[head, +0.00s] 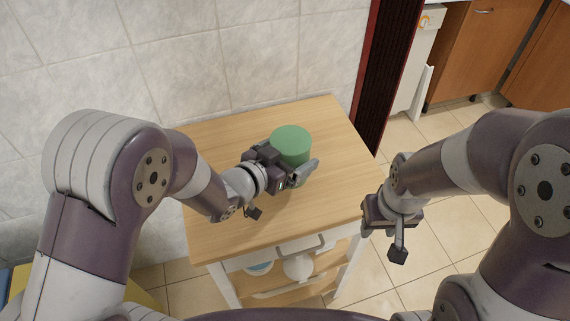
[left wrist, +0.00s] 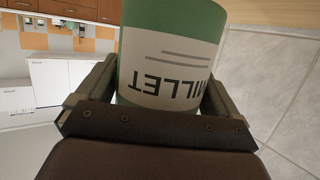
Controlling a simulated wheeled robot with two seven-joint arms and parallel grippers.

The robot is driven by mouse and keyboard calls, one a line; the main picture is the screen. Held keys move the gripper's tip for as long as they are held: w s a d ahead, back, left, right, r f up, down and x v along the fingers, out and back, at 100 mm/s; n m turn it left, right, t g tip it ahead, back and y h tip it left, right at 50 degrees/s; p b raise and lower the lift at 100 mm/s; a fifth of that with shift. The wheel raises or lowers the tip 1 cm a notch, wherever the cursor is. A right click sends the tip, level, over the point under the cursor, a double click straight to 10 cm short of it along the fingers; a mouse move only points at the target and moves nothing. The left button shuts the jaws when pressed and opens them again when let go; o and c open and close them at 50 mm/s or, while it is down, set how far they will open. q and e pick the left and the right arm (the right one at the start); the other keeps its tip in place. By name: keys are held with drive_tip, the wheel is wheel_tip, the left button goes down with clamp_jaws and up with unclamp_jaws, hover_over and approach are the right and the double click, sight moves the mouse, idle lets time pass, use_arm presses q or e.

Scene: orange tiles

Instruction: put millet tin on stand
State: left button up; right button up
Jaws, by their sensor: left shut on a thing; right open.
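The millet tin (head: 291,143) is a green cylinder over the wooden-topped stand (head: 225,140) in the head view. In the left wrist view the tin (left wrist: 172,60) shows a white label reading MILLET, upside down in the picture. My left gripper (head: 290,172) is shut on the tin, with one finger on each side of it; its fingers also show in the left wrist view. The tin's lower part is hidden by the gripper, and I cannot tell whether it touches the wooden top. My right gripper (head: 385,222) is open, off the stand's right side.
The stand has a drawer handle and a lower shelf with a white round thing (head: 298,266) on it. A tiled wall (head: 190,60) rises behind, and a dark red-edged post (head: 388,70) stands at the back right. The wooden top around the tin is bare.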

use_arm(q)
drive_tip(key=shift+w+a+f, duration=0.25)
drive_tip(key=shift+w+a, duration=0.05)
drive_tip(key=shift+a, duration=0.15)
drive_tip(key=shift+f, duration=0.35)
drive_tip(key=shift+f+b, duration=0.4)
drive_tip(key=shift+f, duration=1.4)
drive_tip(key=o, duration=1)
